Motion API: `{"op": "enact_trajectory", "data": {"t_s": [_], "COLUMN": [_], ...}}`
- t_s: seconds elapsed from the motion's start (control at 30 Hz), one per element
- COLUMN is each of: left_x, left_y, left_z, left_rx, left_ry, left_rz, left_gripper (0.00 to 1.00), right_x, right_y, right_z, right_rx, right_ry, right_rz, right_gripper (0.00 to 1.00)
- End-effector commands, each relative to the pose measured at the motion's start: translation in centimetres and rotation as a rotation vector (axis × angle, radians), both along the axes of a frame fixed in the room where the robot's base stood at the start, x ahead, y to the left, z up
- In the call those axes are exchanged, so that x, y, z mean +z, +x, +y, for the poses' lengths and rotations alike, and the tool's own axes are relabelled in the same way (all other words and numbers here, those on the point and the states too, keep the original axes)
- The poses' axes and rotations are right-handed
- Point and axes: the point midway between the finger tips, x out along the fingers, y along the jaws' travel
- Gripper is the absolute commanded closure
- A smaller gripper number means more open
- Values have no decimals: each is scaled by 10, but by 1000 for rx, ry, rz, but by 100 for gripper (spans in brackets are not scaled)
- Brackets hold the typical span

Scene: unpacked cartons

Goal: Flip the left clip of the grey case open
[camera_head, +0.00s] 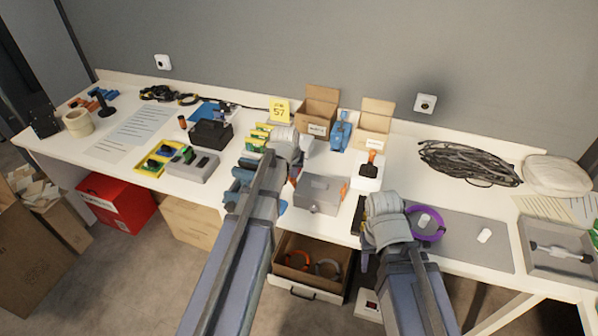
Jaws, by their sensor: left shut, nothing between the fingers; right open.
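The grey case (320,195) stands near the front edge of the table with its lid down. An orange clip (345,187) shows on its right side. A bit of orange (292,182) shows at its left side, where my arm partly hides it; I cannot tell that clip's position. My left gripper (294,168) is shut and empty close to the case's left side, its fingertips mostly hidden by its own wrist. I cannot tell whether it touches the case. My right gripper (382,208) is open and empty, to the right of the case and apart from it.
An open drawer (302,291) juts out below the case. A white box with an orange-handled tool (370,171), open cartons (318,107) and a blue tool (340,132) stand behind. A purple ring (427,223) lies on a grey mat (468,243) at right.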

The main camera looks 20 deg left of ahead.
Motion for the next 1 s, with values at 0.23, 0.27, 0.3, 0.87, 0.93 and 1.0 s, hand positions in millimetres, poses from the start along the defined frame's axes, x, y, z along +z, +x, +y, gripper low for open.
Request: {"op": "enact_trajectory", "data": {"t_s": [0.23, 0.27, 0.3, 0.87, 0.93, 1.0], "left_x": [-6, -4, -4, -10, -10, -10], "left_y": [2, 1, 0, 0, 0, 0], "left_z": [18, 15, 14, 1, 0, -1], "left_rx": [6, 2, 0, -1, 0, 1], "left_ry": [-202, -196, -194, -190, -190, -189], "left_rz": [7, 7, 8, 7, 7, 7], "left_gripper": [100, 100, 100, 100, 100, 100], "right_x": [-8, -6, -5, -11, -12, -12], "right_y": [0, 0, 0, 0, 0, 0], "right_z": [0, 0, 0, 0, 0, 0], "right_rx": [0, 0, 0, 0, 0, 0], "right_ry": [0, 0, 0, 0, 0, 0], "right_rz": [0, 0, 0, 0, 0, 0], "right_gripper": [50, 50, 50, 50, 50, 50]}}
